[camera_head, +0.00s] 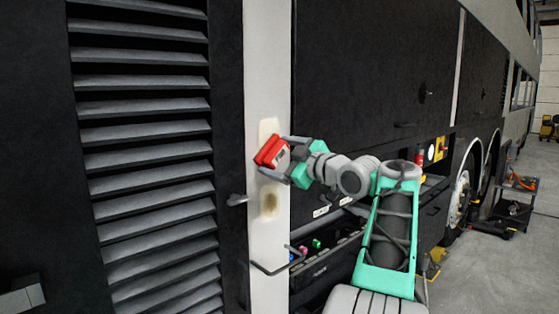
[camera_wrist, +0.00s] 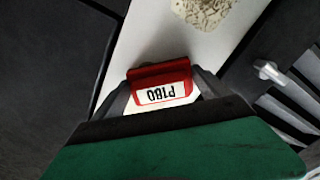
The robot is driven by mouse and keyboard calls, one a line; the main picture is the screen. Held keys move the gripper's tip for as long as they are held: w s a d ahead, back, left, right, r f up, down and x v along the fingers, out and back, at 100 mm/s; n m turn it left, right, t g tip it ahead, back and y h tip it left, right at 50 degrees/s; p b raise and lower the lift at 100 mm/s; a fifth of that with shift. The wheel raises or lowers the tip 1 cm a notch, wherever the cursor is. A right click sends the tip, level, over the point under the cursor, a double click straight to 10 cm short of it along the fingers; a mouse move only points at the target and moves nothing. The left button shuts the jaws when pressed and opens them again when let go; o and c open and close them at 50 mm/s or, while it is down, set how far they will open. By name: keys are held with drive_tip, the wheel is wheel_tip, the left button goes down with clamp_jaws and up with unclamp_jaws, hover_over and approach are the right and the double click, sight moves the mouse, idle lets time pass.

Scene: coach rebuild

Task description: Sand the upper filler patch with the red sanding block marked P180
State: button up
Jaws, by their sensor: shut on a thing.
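The red sanding block (camera_head: 270,151) is held in my gripper (camera_head: 280,157) in front of the white pillar (camera_head: 267,55). Its P180 label (camera_wrist: 162,93) shows upside down in the wrist view, between the two fingers (camera_wrist: 162,91). The upper filler patch (camera_head: 268,127) is a pale cream smear showing just above the block, which hides its lower part. I cannot tell whether the block touches it. The lower filler patch (camera_head: 269,202), with a darker middle, lies below. A speckled patch (camera_wrist: 204,9), seemingly the lower one, shows at the wrist view's top edge.
A grey handle (camera_head: 237,199) sticks out left of the pillar, beside louvres (camera_head: 145,160); the handle also shows in the wrist view (camera_wrist: 268,72). Below right is a dark tray (camera_head: 335,250) with small coloured items. A cart (camera_head: 516,195) stands far right, with open floor nearby.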

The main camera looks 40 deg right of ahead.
sight(269, 117)
drive_tip(key=shift+r+p, duration=3.4)
drive_tip(key=shift+r, duration=1.5)
wheel_tip(269, 117, down, 12)
drive_tip(key=b, duration=1.1)
drive_tip(key=shift+r, duration=0.35)
drive_tip(key=shift+s, duration=0.15)
drive_tip(key=shift+s+b, duration=0.85)
drive_tip(key=shift+s, duration=2.05)
